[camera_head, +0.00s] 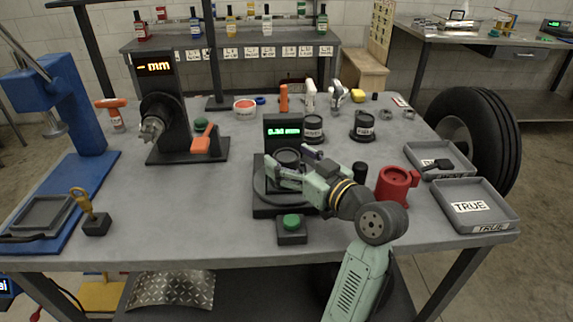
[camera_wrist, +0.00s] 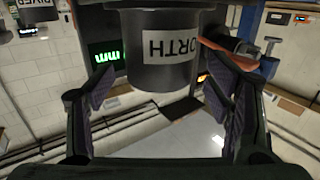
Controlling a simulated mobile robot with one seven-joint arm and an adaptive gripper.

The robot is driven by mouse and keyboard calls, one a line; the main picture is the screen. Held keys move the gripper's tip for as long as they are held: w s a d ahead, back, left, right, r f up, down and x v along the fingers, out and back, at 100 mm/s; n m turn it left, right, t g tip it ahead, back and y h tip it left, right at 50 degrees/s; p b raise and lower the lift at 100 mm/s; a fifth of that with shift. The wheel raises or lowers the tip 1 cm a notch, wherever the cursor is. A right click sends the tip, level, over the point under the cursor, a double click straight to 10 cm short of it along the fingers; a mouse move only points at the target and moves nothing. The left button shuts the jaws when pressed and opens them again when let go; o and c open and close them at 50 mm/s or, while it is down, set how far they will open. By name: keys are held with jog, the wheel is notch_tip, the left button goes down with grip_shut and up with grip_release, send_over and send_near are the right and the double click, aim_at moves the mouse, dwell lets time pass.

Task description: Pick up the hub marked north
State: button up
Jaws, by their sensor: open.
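The hub marked north, a dark cylinder with a white label, hangs large at the top centre of the wrist view (camera_wrist: 165,50); the label appears upside down and partly cut. In the head view the hub (camera_head: 287,156) sits on the black gauge stand (camera_head: 263,205), partly behind my gripper. My gripper (camera_head: 290,170) is open, and in the wrist view its fingers stand on either side of the hub with gaps showing. Two more dark labelled hubs, one (camera_head: 313,128) behind the gauge display and another (camera_head: 362,125) to its right, stand on the table.
A green button box (camera_head: 291,234) is in front of the gauge stand. A dark runout stand (camera_head: 185,150) is to the left.

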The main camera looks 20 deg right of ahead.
jog(key=shift+x, duration=0.85)
jog(key=shift+c, duration=0.2)
grip_shut()
jog(key=shift+r, duration=0.1)
